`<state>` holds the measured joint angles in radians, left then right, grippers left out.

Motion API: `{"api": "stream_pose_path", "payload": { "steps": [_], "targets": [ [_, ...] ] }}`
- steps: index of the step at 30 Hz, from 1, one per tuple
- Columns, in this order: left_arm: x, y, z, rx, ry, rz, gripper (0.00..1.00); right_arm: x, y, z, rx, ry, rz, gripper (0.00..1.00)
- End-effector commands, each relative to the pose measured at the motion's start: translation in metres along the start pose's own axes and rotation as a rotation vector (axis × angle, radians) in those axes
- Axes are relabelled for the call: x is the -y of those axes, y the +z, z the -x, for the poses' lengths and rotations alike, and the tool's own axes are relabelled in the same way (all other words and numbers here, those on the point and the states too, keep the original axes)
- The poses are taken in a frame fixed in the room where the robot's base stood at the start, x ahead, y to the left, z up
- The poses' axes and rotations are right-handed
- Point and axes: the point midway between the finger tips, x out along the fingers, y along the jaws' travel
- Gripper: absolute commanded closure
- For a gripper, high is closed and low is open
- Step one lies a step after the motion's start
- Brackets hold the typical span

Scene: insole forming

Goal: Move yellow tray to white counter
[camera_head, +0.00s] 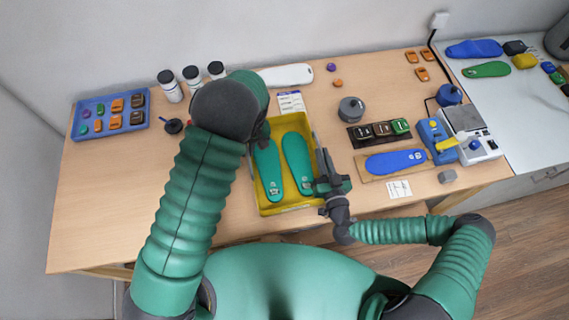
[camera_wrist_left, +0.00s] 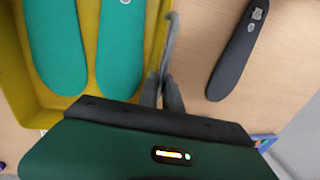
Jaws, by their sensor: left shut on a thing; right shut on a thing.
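The yellow tray (camera_head: 288,207) is on the wooden table in front of me, with two green insoles (camera_head: 298,163) lying in it. It also shows in the left wrist view (camera_wrist_left: 20,97). My left gripper (camera_head: 260,138) is shut on the tray's left wall; its fingers (camera_wrist_left: 167,75) pinch the rim in the left wrist view. My left arm hides part of that side in the head view. My right gripper (camera_head: 322,180) is shut on the tray's right wall. The white counter (camera_head: 530,115) is at the far right.
A grey cylinder (camera_head: 351,109), a blue insole on a board (camera_head: 395,161) and a machine (camera_head: 466,131) lie between tray and counter. The counter's near part is clear.

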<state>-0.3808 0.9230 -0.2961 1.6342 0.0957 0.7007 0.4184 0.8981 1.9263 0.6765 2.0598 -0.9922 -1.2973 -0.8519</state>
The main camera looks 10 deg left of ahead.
Motion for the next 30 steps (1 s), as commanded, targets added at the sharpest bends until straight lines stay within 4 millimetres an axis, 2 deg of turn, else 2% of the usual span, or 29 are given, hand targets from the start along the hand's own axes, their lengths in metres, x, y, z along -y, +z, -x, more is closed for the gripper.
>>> {"api": "stream_pose_path", "payload": {
  "steps": [8, 19, 30],
  "targets": [
    [-0.003, 0.004, 0.004, 0.007, 0.004, -0.006, 1.00, 0.005, -0.005, 0.000, -0.001, -0.009, -0.005, 1.00],
    [0.005, 0.004, 0.051, 0.004, 0.005, -0.006, 1.00, 0.015, -0.052, 0.001, -0.003, -0.011, -0.005, 1.00],
    [0.005, 0.003, 0.050, 0.004, 0.006, -0.006, 1.00, 0.015, -0.050, 0.001, -0.002, -0.011, -0.006, 1.00]
  ]
}}
